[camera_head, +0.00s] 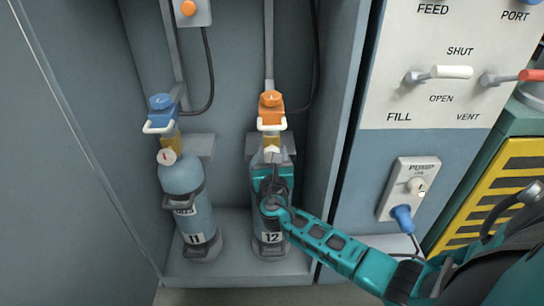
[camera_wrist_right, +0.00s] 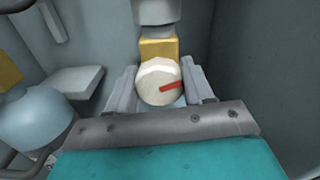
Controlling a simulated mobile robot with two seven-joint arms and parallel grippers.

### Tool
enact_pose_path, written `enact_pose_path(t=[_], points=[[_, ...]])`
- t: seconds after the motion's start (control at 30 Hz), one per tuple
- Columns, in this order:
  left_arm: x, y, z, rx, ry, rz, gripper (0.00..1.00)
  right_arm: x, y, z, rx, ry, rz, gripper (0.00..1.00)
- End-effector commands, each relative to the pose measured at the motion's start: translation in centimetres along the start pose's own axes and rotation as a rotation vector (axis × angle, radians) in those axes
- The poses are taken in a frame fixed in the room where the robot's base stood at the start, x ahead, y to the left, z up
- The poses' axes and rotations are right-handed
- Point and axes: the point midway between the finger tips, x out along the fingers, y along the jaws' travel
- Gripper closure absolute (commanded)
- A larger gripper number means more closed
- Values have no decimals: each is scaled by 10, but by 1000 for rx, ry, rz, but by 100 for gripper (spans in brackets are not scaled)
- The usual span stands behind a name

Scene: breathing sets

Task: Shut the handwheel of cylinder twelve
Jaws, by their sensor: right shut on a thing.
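Cylinder twelve (camera_head: 270,240) stands upright in the cabinet, labelled 12, partly hidden by my right arm. Its pale handwheel (camera_head: 272,154) sits below an orange connector (camera_head: 271,102) with a white handle. In the right wrist view the handwheel (camera_wrist_right: 155,77) is a round off-white knob with a red mark pointing right and slightly up. My right gripper (camera_head: 272,163) reaches up in front of the cylinder. Its two grey fingers (camera_wrist_right: 160,86) are on either side of the handwheel, shut on it. My left gripper is not in view.
Cylinder eleven (camera_head: 190,205), with a blue connector (camera_head: 162,104), stands to the left. The cabinet's right wall (camera_head: 325,130) is close beside cylinder twelve. A white valve panel (camera_head: 425,95) and a pump socket with a blue plug (camera_head: 403,217) are further right.

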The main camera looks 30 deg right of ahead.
Motion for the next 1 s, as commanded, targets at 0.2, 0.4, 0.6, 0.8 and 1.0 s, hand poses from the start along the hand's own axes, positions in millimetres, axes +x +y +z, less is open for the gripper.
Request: enact_pose_path(t=[0.2,0.4,0.6,0.8,1.0], points=[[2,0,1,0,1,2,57,0,0,0,209,0,0,79],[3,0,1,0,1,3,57,0,0,0,398,0,0,79],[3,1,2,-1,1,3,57,0,0,0,587,-1,0,79],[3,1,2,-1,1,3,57,0,0,0,777,-1,0,79],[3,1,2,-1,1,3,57,0,0,0,967,0,-1,79]])
